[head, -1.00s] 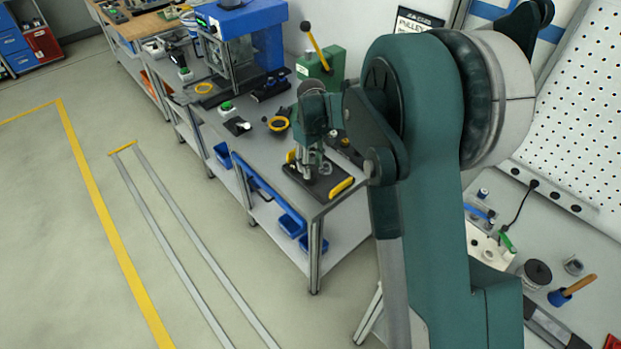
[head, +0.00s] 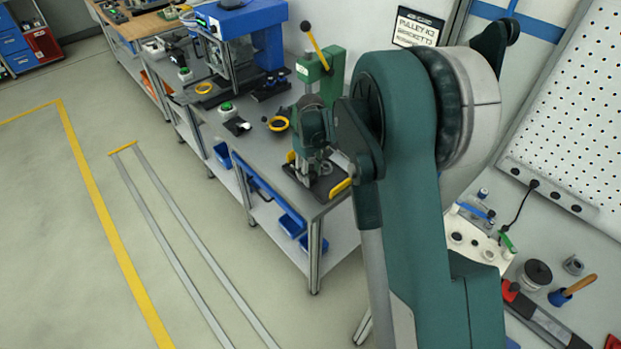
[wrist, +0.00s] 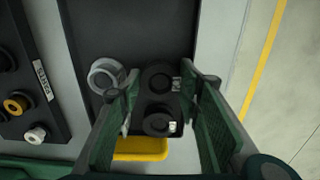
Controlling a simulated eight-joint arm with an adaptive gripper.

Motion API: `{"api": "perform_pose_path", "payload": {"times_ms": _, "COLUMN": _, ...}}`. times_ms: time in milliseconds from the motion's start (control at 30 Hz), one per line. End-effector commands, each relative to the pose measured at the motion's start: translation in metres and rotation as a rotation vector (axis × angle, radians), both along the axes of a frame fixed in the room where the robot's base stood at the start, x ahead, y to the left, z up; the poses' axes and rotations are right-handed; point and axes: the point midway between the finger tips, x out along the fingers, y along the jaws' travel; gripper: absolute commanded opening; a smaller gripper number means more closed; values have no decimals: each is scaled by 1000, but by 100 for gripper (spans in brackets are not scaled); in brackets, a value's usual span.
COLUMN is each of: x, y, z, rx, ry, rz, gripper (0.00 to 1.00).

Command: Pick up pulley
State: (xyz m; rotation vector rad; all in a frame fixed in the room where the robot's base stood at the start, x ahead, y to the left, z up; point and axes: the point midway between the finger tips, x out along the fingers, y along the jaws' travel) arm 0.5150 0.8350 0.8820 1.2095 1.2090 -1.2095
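Black round parts, which look like pulleys, sit on a dark tray with yellow ends (head: 341,188). In the wrist view, one black part (wrist: 159,121) is nearer the tray's yellow end and another (wrist: 159,78) is just above it. A light grey ring-shaped part (wrist: 106,75) stands to their left. My gripper (wrist: 163,95) is open over the tray, its green-padded fingers on either side of the black parts, with nothing clearly held. In the head view my gripper (head: 315,168) hides most of the tray's contents. I cannot tell the exact height gap.
A dark labelled rack (wrist: 40,135) with small black, yellow and white rings lies left of the tray in the wrist view. A black-and-yellow ring (head: 279,123) lies on the bench. Floor on the left is clear.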

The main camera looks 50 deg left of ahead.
Motion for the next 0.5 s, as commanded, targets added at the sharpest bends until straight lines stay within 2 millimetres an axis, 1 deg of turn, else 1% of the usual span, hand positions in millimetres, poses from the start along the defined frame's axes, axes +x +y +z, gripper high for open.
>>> {"api": "perform_pose_path", "payload": {"times_ms": 133, "x": 0, "y": 0, "z": 0, "rx": 0, "ry": 0, "rz": 0, "gripper": 35}}
{"api": "perform_pose_path", "payload": {"times_ms": 167, "x": 0, "y": 0, "z": 0, "rx": 0, "ry": 0, "rz": 0, "gripper": 33}}
{"api": "perform_pose_path", "payload": {"times_ms": 200, "x": 0, "y": 0, "z": 0, "rx": 0, "ry": 0, "rz": 0, "gripper": 28}}
{"api": "perform_pose_path", "payload": {"times_ms": 300, "x": 0, "y": 0, "z": 0, "rx": 0, "ry": 0, "rz": 0, "gripper": 17}}
{"api": "perform_pose_path", "payload": {"times_ms": 500, "x": 0, "y": 0, "z": 0, "rx": 0, "ry": 0, "rz": 0, "gripper": 17}}
